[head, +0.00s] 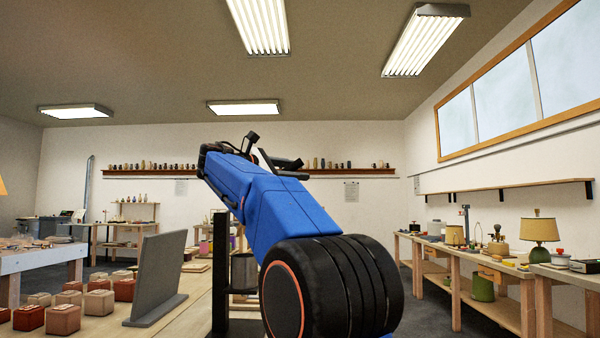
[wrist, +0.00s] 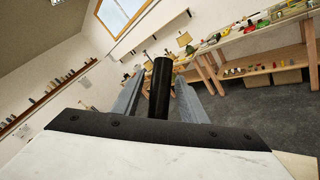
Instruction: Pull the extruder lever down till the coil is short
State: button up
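In the wrist view, a black round bar (wrist: 161,88), which looks like the extruder lever's handle, stands between the two grey fingers of my gripper (wrist: 158,92). The fingers are spread, with what look like narrow gaps on both sides of the bar, so contact is not clear. The bar's lower end is hidden by the gripper body. In the head view, a black upright post (head: 219,275) with a grey metal cylinder (head: 244,272) beside it, likely the extruder, stands behind my blue arm. The arm hides much of it. I cannot make out the coil.
A long side bench (head: 455,262) with a lamp (head: 539,232) runs along the right wall. Dark floor lies clear between the benches.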

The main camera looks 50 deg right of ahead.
jog(key=shift+s+d, duration=0.15)
jog(key=shift+d, duration=0.8)
jog(key=shift+c, duration=0.5)
grip_shut()
notch_tip(320, 180, down, 17)
jog(key=s+d+m+t+y, duration=0.2)
jog(key=m+y, duration=0.2)
jog(key=y, duration=0.1)
jog(key=shift+s+d+f, duration=0.15)
jog(key=shift+s, duration=0.2)
jog(key=shift+o, duration=0.5)
grip_release()
